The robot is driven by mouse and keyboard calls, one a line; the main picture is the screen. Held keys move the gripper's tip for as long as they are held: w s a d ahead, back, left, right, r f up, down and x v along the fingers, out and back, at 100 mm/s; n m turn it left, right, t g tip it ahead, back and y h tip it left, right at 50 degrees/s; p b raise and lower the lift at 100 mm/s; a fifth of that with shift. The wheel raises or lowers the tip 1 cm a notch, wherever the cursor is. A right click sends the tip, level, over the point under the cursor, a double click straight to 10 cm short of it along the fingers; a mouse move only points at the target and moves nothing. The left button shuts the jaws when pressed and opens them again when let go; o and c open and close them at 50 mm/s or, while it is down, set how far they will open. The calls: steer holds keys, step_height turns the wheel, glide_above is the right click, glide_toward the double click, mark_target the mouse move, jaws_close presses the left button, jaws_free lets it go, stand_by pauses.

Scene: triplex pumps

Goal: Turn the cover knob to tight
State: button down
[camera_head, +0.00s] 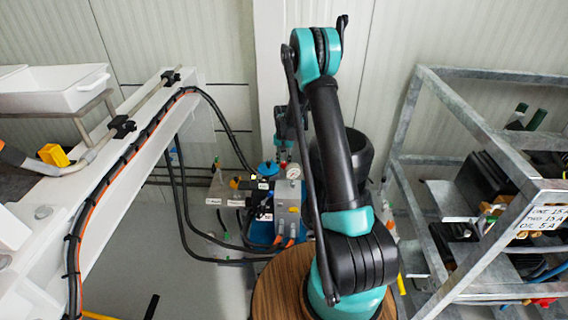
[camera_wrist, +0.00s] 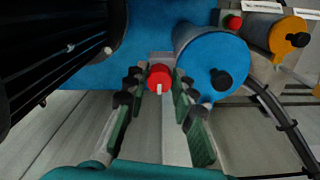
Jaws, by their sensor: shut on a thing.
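The cover knob is a small red round knob (camera_wrist: 159,75) with a white mark, seen in the middle of the wrist view. The mark lies at its lower side, pointing down in the picture. My gripper (camera_wrist: 159,83) has one finger on each side of the knob, shut on it near the fingertips. In the head view my gripper is small and partly hidden by my arm, over the pump unit (camera_head: 288,204); the knob cannot be made out there.
A large blue cylinder (camera_wrist: 207,58) with a black knob stands close to the right finger. Farther right are an orange-faced cylinder (camera_wrist: 289,36), another red knob (camera_wrist: 234,22) and black hoses. A metal rack (camera_head: 409,120) stands right of my arm; a white beam (camera_head: 140,150) with cables is left.

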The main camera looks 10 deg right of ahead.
mark_target(284, 163)
steer(key=c, duration=1.3)
jaws_free()
steer(key=shift+o, duration=0.2)
step_height(284, 163, up, 12)
